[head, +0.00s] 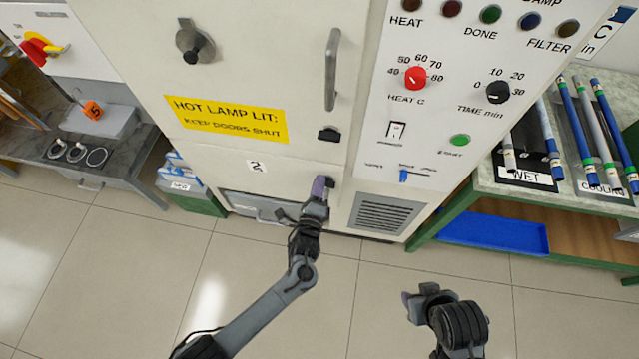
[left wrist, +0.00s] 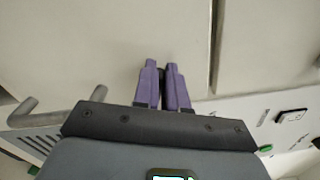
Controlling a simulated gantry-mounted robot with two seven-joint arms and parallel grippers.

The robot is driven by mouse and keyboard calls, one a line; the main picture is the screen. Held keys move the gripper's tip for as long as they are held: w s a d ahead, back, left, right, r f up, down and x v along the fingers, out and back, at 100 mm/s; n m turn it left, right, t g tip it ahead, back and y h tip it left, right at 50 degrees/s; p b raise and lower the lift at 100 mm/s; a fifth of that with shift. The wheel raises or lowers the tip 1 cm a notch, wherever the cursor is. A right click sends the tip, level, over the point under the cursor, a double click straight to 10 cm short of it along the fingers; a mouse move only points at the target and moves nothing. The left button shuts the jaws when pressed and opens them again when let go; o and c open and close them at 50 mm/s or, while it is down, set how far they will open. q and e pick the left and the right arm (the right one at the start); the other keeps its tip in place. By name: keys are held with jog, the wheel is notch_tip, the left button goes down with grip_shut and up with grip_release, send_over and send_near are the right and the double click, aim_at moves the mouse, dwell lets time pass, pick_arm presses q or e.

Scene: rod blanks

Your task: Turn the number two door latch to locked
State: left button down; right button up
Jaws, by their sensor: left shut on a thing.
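The lower door carries a "2" label (head: 257,166) on the white cabinet. Its small dark latch (head: 330,183) sits near the door's upper right corner, mostly hidden by my left gripper (head: 320,187). In the left wrist view, the purple fingers of my left gripper (left wrist: 165,84) are shut on the latch, with only a dark sliver of it showing between and beyond them. I cannot tell the latch's angle. My right gripper (head: 420,294) is over the floor at lower right, away from the cabinet; its jaw opening is unclear.
A similar dark latch (head: 329,135) sits above, on the upper door with a long handle (head: 332,68). The control panel (head: 440,125) is just right of the doors. A bench with rods (head: 575,115) stands at right. Open tiled floor lies in front.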

pick_arm(q)
jog(key=shift+a+f+n, duration=0.1)
jog(key=shift+f+n, duration=0.15)
jog(key=shift+n, duration=0.85)
jog(key=shift+f+n, duration=0.25)
jog(key=shift+n, duration=0.85)
jog(key=c, duration=1.2)
grip_release()
jog(key=s+p, duration=0.1)
jog(key=s, duration=0.2)
jog(key=s+a, duration=0.1)
jog(key=s, duration=0.3)
jog(key=s+p, duration=0.1)
jog(key=s, duration=0.2)
jog(key=shift+s+a+p, duration=0.3)
jog(key=shift+s+p, duration=0.05)
